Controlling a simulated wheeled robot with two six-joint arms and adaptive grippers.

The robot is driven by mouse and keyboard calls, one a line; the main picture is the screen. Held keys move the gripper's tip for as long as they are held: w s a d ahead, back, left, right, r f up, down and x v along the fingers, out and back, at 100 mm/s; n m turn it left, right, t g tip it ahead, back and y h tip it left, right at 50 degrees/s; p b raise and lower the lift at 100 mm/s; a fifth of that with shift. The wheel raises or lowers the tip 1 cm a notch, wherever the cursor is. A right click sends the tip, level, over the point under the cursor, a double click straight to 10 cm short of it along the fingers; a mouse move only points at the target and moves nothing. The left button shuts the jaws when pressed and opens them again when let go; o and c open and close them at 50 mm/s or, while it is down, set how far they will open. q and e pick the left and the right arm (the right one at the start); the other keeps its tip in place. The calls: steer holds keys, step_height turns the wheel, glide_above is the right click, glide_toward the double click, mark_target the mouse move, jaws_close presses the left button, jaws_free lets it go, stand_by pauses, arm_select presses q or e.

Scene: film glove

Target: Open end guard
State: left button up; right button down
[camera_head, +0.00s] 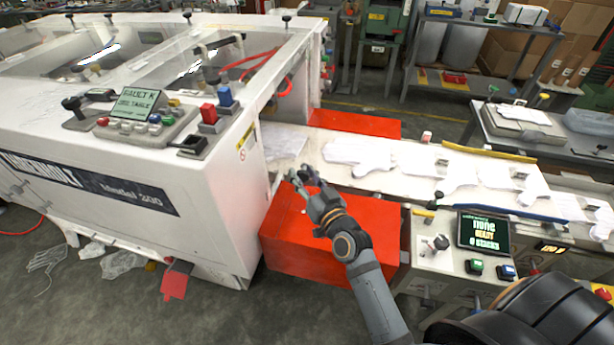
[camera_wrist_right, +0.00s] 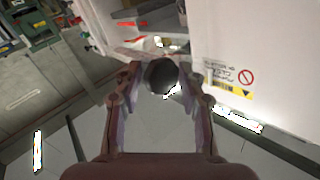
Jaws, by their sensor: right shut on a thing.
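The white machine's end face (camera_head: 262,165) carries a warning label (camera_head: 244,140). The end face also shows in the wrist view (camera_wrist_right: 235,45). A red box-shaped cover (camera_head: 310,250) stands against this end, below the conveyor. I cannot tell which part is the end guard. My right gripper (camera_head: 303,181) is at the machine's end, above the red cover and beside the conveyor. In the wrist view my right gripper (camera_wrist_right: 162,80) is shut on a dark round knob (camera_wrist_right: 160,75). The knob's mounting is hidden behind it. My left gripper is not in view.
A conveyor (camera_head: 315,163) with white glove shapes runs right from the machine. A control box with a screen (camera_head: 483,233) stands at the right. A second red cover (camera_head: 355,123) is behind the conveyor. The grey floor at the lower left holds film scraps (camera_head: 122,263).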

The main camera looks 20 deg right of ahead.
steer(key=c, duration=1.1)
jaws_free()
steer(key=shift+a, duration=0.15)
steer(key=shift+o, duration=0.9)
steer(key=shift+w+a, duration=0.15)
steer(key=shift+a, duration=0.25)
steer(key=shift+d, duration=0.1)
steer(key=shift+d, duration=0.1)
steer(key=s+d, duration=0.1)
steer(key=s, duration=1.1)
steer(key=shift+d, duration=0.15)
